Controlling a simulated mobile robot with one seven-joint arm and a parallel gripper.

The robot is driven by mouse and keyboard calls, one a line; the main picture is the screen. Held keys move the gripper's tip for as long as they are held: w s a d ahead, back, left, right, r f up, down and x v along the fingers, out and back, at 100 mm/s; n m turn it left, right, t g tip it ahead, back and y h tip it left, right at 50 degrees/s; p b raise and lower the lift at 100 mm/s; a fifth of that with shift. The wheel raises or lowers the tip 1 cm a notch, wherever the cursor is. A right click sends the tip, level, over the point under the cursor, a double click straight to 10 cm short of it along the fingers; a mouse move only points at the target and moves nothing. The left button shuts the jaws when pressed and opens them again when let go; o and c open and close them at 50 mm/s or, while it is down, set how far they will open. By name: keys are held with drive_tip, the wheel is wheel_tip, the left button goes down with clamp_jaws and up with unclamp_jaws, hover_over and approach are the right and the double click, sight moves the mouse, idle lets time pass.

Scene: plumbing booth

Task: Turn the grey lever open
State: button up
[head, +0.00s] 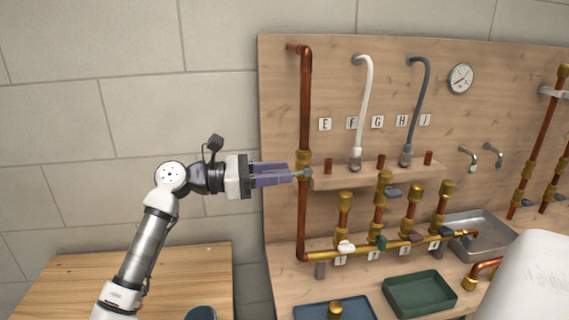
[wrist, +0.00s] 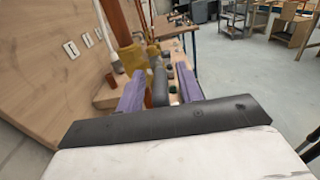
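A brass valve (head: 303,160) sits on the tall copper pipe (head: 304,110) at the left of the wooden board. A grey lever (head: 301,174) at this valve points out towards my gripper, crosswise to the pipe; its far part is hidden by the fingers. My gripper (head: 291,174) reaches in level from the left, with purple fingers at the valve. In the wrist view the grey lever (wrist: 160,88) stands between the two spread fingers of my gripper (wrist: 160,94), with a gap on each side. The brass valve (wrist: 132,58) is just beyond the fingertips.
A wooden shelf (head: 375,177) with a white hose (head: 364,100) and a grey hose (head: 420,95) is right of the valve. Below runs a brass manifold (head: 375,250) with several valves. Blue and green trays (head: 420,293) lie on the bench. Left of the board is open space.

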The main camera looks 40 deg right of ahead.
drive_tip(key=shift+x, duration=0.9)
drive_tip(key=shift+c, duration=0.2)
clamp_jaws()
